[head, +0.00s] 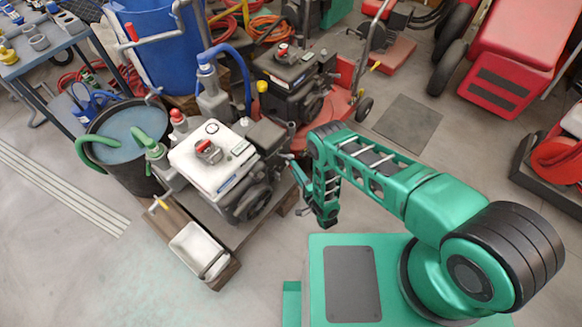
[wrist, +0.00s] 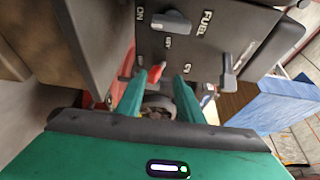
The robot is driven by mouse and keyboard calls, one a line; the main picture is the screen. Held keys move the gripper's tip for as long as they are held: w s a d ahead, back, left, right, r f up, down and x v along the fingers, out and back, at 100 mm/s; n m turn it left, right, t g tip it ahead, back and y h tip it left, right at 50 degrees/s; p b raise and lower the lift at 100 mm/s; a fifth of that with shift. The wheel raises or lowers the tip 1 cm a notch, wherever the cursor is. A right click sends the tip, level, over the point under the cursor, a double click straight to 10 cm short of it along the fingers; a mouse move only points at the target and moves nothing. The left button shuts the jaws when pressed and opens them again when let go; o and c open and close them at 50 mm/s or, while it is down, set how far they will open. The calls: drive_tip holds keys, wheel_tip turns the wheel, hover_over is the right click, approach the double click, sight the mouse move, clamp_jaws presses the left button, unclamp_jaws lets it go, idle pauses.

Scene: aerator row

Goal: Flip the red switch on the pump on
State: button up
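The pump (head: 212,160) has a white top and a dark engine side, and stands on a wooden pallet in the head view. In the wrist view its dark grey control panel (wrist: 190,52) fills the upper middle, with a FUEL label and a grey knob (wrist: 171,21). The small red switch (wrist: 157,72) sits low on the panel, close to the left fingertip; contact cannot be told. My gripper (wrist: 163,82) is open, its two green fingers apart and pointing at the panel. The head view shows my gripper at the pump's right side, its fingertips unclear.
A grey lever (wrist: 228,68) sticks out right of the fingers. A blue block-like thing (wrist: 285,102) lies further right. A red machine with a black engine (head: 292,80) stands behind the pump. A dark bucket (head: 130,135) is left of it. Open floor lies ahead of the pallet.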

drive_tip(key=shift+w+a+r, duration=0.2)
drive_tip(key=shift+w+a, duration=0.1)
drive_tip(key=shift+w, duration=0.1)
drive_tip(key=shift+s+a, duration=0.1)
clamp_jaws()
drive_tip(key=shift+a+r+n+g+h, duration=0.15)
drive_tip(key=shift+r+n+g+h, duration=0.4)
drive_tip(key=shift+g, duration=0.55)
drive_tip(key=shift+a+r+n+g+h, duration=0.15)
drive_tip(key=shift+r+n+g+h, duration=0.2)
drive_tip(key=shift+r+g+h, duration=0.5)
drive_tip(key=shift+f+g, duration=0.25)
